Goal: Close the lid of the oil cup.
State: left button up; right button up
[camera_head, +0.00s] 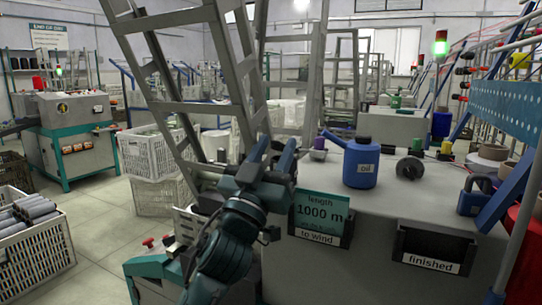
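A blue can labelled "oil" (361,168) stands upright on the grey machine top, with a dark neck and a spout slanting up to the left. I cannot pick out a separate oil cup or its lid for certain. A small purple piece (319,145) sits left of the can, near my gripper. My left gripper (273,152) is raised at the left end of the machine top, its two fingers apart with nothing visible between them. It is left of the can and not touching it. My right gripper is not in view.
A dark disc with a shaft (410,167) and a blue padlock-shaped part (475,196) are on the machine top (400,200). The "to wind" bin (318,238) and "finished" bin (434,247) are on its front. A grey ladder-like frame (195,80) rises behind my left arm.

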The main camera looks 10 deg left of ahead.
pick_arm(q)
jog(key=v, duration=1.3)
jog(key=shift+b, duration=0.4)
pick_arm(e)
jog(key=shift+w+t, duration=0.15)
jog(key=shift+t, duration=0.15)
pick_arm(q)
jog(key=shift+s, duration=0.1)
